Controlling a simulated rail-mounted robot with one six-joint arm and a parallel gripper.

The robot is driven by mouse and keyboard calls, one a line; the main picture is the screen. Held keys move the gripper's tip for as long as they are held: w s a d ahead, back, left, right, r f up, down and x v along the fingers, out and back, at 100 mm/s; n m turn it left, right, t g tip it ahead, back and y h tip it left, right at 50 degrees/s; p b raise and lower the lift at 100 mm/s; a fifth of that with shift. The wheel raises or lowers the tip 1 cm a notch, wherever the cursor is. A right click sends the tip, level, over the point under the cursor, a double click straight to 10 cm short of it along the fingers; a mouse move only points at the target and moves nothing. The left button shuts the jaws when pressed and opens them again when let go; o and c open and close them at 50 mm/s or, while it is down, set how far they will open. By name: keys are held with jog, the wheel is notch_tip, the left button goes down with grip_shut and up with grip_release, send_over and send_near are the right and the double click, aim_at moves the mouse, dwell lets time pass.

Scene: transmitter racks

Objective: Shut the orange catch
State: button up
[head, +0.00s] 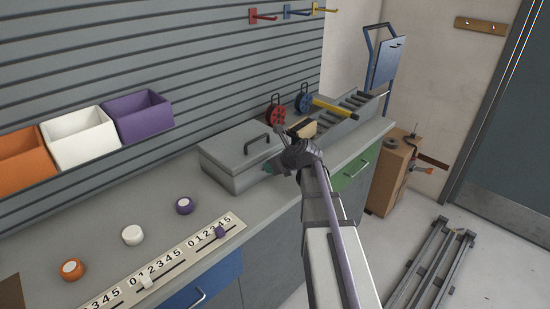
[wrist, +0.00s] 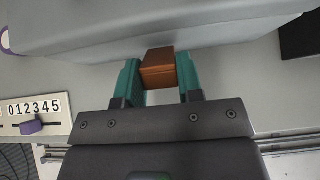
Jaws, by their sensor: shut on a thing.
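The orange catch (wrist: 158,70) shows in the wrist view as a small brownish-orange block at the front of a grey toolbox (wrist: 160,30). My gripper (wrist: 158,75) has its two teal fingers on either side of the catch, shut on it. In the head view the toolbox (head: 232,158) stands on the bench with its lid down and a dark handle on top. My gripper (head: 269,167) reaches its front right side there, mostly behind my wrist. The catch cannot be made out in the head view, and its angle is hard to judge.
A slider panel (head: 165,262) and three round knobs lie left on the bench. Orange, white and purple bins (head: 138,115) hang on the wall.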

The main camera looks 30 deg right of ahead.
jog(key=shift+w+r+g+p, duration=0.25)
jog(key=shift+w+g+p, duration=0.05)
jog(key=shift+g+p, duration=0.4)
jog(key=o, duration=0.9)
jog(key=shift+o, duration=0.2)
jog(key=p+v, duration=0.8)
jog(key=v, duration=0.2)
jog(key=shift+s+r, duration=0.25)
jog(key=shift+r, duration=0.05)
jog(key=shift+a, duration=0.1)
